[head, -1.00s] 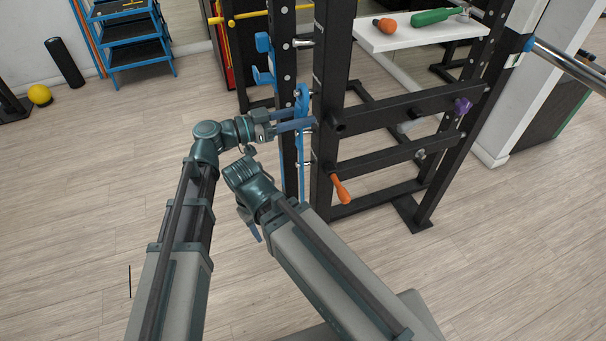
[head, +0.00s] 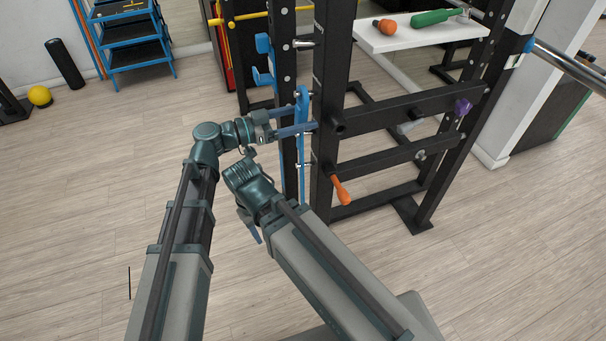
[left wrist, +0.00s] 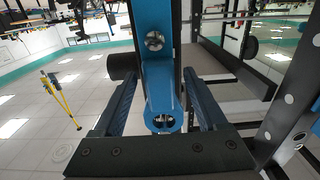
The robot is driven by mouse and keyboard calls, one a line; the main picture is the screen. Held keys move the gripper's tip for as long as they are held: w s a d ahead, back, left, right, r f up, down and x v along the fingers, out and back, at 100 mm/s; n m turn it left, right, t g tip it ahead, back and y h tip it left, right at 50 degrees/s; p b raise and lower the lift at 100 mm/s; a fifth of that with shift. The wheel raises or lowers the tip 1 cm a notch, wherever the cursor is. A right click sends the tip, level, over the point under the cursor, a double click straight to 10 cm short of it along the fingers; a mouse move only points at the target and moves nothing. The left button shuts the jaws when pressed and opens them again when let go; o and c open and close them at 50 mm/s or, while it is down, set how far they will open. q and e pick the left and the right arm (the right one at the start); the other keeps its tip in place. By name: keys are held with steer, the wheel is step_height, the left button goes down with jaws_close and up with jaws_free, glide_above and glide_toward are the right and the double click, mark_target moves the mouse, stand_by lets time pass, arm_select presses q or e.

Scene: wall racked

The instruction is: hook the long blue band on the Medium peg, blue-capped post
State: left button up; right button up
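The long blue band (head: 303,112) hangs upright along the near face of the black rack post, close to short metal pegs. In the left wrist view the band (left wrist: 158,85) runs between my fingers, with metal peg heads (left wrist: 154,41) showing at its upper part and at its rounded end. My left gripper (head: 305,129) is at the band, its fingers apart on either side with gaps. My right gripper (head: 253,228) is low beside the left arm, pointing down, mostly hidden by its wrist. I cannot tell which peg is the Medium one.
The black rack (head: 333,100) has crossbars to the right and an orange-handled pin (head: 341,190). Blue hooks (head: 264,60) sit on its left upright.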

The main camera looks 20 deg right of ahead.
arm_select(q)
steer(key=a, duration=1.3)
steer(key=shift+s+a, duration=0.25)
steer(key=shift+a, duration=0.15)
